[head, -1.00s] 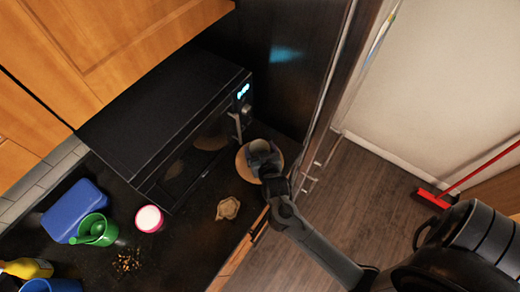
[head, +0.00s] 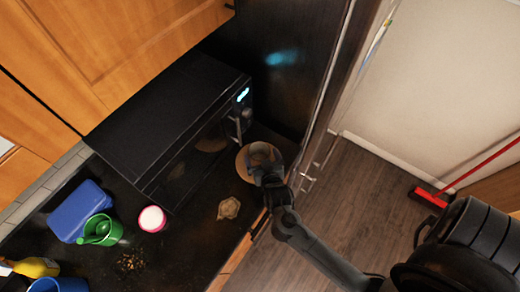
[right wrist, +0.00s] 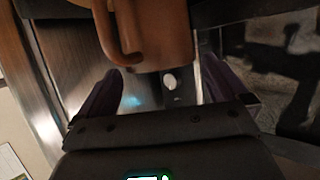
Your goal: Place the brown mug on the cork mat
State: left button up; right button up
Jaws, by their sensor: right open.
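The brown mug (head: 259,151) stands on the round tan cork mat (head: 242,166) beside the microwave. In the right wrist view the mug (right wrist: 160,32) is just beyond my fingertips, with its handle on the left; its upper part in that picture is cut off. My right gripper (head: 268,171) is open at the near side of the mug, and it also shows in the right wrist view (right wrist: 163,72) with its fingers apart. The head view does not clearly show whether they touch the mug. My left gripper is not in view.
A black microwave (head: 165,130) stands left of the mat. Counter between the dish and pink cup is clear.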

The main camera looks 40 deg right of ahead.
jog(key=s+a+r+n+g+y+p, duration=0.2)
jog(key=s+r, duration=0.4)
jog(key=s, duration=0.3)
jog(key=s+a+r+n+g+y+p, duration=0.3)
jog(key=s+a+r+n+g+y, duration=0.1)
jog(key=s, duration=0.5)
jog(key=shift+s+a+r+n+g, duration=0.2)
jog(key=shift+a+r+n+g, duration=0.6)
jog(key=shift+g, duration=0.4)
jog(key=shift+d+r, duration=0.1)
jog(key=shift+d, duration=0.05)
